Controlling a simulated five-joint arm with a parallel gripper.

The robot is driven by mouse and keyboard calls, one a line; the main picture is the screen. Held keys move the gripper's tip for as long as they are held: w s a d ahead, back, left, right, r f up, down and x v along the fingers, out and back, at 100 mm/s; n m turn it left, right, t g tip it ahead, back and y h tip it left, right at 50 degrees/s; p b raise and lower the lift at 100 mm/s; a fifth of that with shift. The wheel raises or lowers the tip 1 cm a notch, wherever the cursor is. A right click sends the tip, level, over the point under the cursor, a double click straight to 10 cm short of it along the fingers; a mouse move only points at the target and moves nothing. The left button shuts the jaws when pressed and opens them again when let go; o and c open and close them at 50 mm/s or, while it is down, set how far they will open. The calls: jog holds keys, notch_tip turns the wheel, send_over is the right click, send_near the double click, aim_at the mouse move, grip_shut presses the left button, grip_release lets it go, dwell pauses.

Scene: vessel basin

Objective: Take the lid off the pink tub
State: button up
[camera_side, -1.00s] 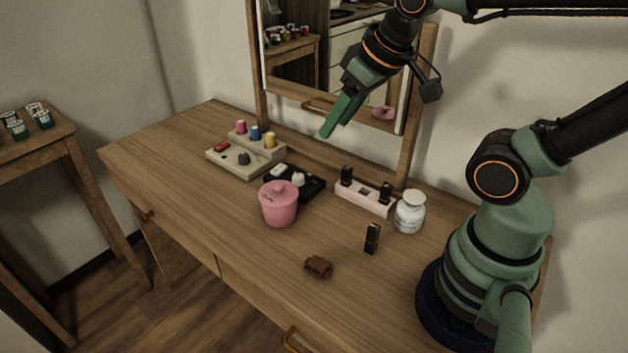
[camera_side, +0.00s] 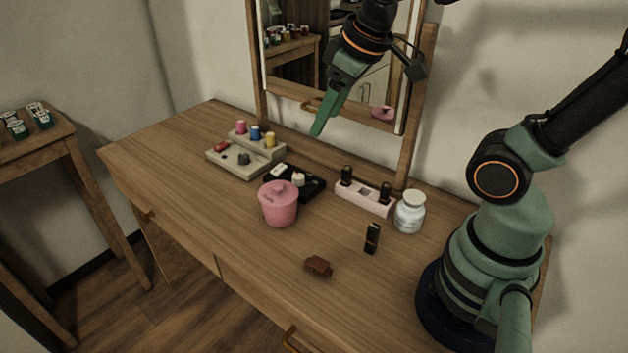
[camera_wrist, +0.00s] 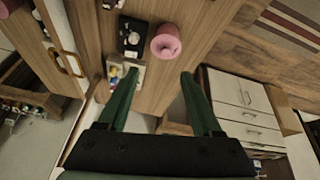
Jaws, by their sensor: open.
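The pink tub (camera_side: 279,210) stands upright on the wooden dressing table, with its pink lid (camera_side: 279,190) on top and a small knob on the lid. In the wrist view the pink tub (camera_wrist: 165,42) shows beyond the fingers, near the top middle. My gripper (camera_side: 317,133) is above the table, in front of the mirror and higher than the tub, apart from it. Its fingers point down and slightly left. In the wrist view my gripper (camera_wrist: 157,78) has its two green fingers spread wide with nothing between them.
A black tray (camera_side: 312,190) with white items lies behind the tub, near a beige organiser (camera_side: 226,160) holding spools. A pink lipstick holder (camera_side: 362,199), a white jar (camera_side: 410,212), a black lipstick (camera_side: 372,238) and a brown hair clip (camera_side: 318,266) stand to the right. The table's front left is clear.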

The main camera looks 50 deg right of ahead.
jog(key=w+f+n+g, duration=0.1)
jog(key=w+n+g, duration=0.2)
jog(key=w+n, duration=0.35)
jog(key=n+g, duration=0.2)
jog(key=n, duration=0.3)
send_over(278, 185)
jog(key=f, duration=1.1)
jog(key=shift+w+f, duration=0.25)
jog(key=shift+f, duration=0.1)
jog(key=shift+s+f, duration=0.2)
jog(key=shift+f, duration=1.15)
jog(key=shift+s+f, duration=0.15)
jog(key=shift+f, duration=1.2)
grip_shut()
